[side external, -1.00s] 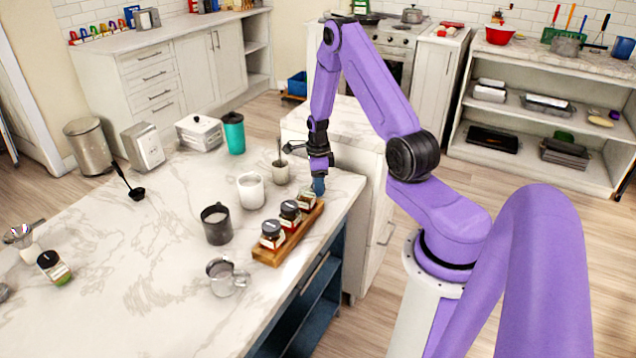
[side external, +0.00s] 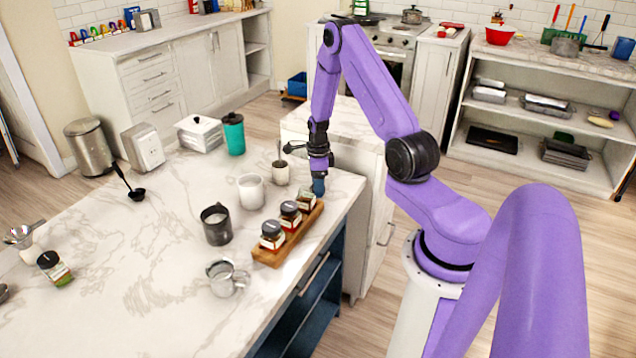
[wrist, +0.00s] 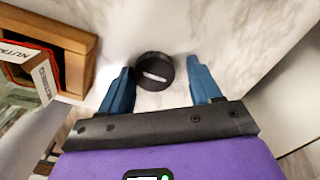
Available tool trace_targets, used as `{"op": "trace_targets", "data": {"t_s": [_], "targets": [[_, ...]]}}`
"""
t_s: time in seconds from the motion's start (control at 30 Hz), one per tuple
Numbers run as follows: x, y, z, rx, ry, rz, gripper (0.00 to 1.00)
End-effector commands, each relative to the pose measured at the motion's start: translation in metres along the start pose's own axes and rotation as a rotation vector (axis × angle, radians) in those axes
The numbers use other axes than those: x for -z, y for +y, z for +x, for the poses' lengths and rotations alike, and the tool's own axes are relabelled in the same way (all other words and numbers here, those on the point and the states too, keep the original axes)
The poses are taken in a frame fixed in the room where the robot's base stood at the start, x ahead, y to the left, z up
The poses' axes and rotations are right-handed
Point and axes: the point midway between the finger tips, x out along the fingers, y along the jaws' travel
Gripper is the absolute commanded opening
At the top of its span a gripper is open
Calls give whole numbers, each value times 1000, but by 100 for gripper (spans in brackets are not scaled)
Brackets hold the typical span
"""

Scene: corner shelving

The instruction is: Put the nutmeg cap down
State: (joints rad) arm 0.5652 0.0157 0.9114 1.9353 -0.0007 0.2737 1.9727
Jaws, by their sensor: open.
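The nutmeg cap (wrist: 154,72), a round black lid with a pale label, rests on the white marble counter in the wrist view. My gripper (wrist: 160,82) is open, with one blue finger on each side of the cap; a gap shows on the right, and the left finger is close to it. In the side external view my gripper (side external: 318,187) is low at the counter's right edge, and the cap is hidden there. The nutmeg jar (wrist: 42,78), its label partly readable, stands in the wooden rack (wrist: 75,42) to the left.
In the side external view the wooden rack (side external: 268,257) holds two black-capped jars (side external: 290,213) besides the nearest one to my gripper. A white mug (side external: 251,191), a dark mug (side external: 216,226) and a small cup (side external: 281,174) stand nearby. The counter edge lies close on the right.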

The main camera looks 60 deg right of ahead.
Motion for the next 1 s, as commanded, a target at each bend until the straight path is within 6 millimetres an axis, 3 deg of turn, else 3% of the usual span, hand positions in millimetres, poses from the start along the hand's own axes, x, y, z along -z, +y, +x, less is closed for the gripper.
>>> {"op": "trace_targets", "data": {"t_s": [0.03, 0.27, 0.8, 1.0], "targets": [[-2, 12, 9, -26, 9, -3, 73], [-3, 12, 0, -26, 9, -2, 73], [-2, 6, -91, -16, 6, -1, 73], [-1, 5, -115, -18, 7, -1, 73]]}}
